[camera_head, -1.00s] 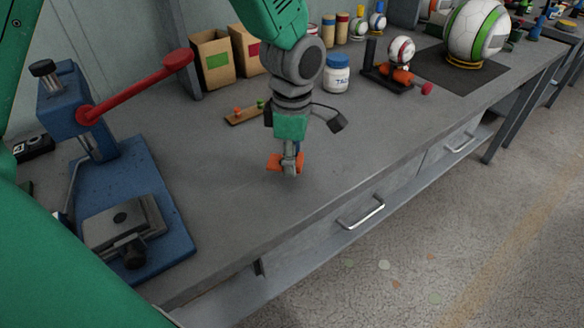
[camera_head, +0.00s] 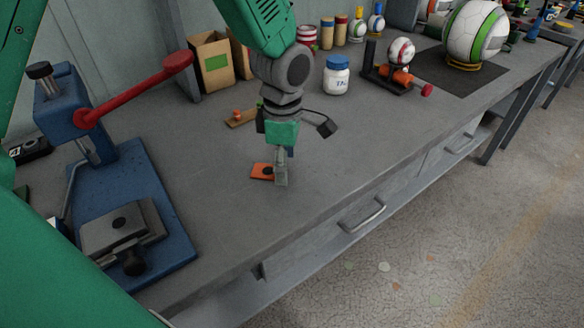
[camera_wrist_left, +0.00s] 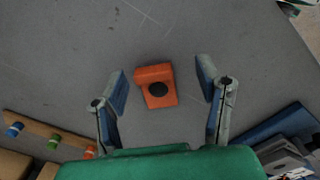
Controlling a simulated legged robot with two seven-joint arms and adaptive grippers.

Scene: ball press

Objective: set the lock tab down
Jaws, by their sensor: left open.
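The orange lock tab (camera_head: 261,171) lies flat on the grey bench top, left of the middle in the head view. In the left wrist view the tab (camera_wrist_left: 156,87) shows a dark round spot and lies between the two spread fingers, apart from both. My left gripper (camera_head: 280,176) points down over the tab, open and empty. In the head view its fingers overlap the tab's right side. My right gripper is not in view.
A blue press (camera_head: 130,205) with a red lever (camera_head: 140,88) stands on the left. A wooden peg strip (camera_head: 240,118), a blue-capped jar (camera_head: 336,78) and a cardboard box (camera_head: 211,66) stand behind. The bench is clear toward its front edge (camera_head: 300,225).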

